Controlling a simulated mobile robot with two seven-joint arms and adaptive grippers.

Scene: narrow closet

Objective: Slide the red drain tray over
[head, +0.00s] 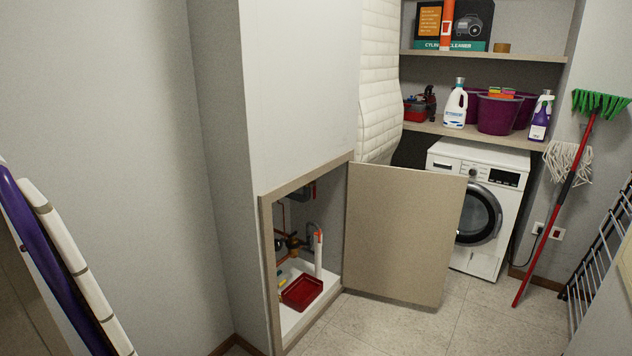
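The red drain tray (303,291) is a shallow rectangular tray on the white floor of a low open cupboard (290,323) in the head view. It sits near the cupboard's front edge, toward the right side. An upright white tube (318,255) with an orange-red top stands just behind it. Small yellowish items, partly hidden by the cupboard frame, lie to its left. Neither of my grippers shows in the head view.
The cupboard door (404,235) stands open to the right. Pipes (290,240) run inside above the tray. A washing machine (480,205), a red-handled broom (570,180) and a drying rack (598,255) stand farther right. The tiled floor (400,325) in front is clear.

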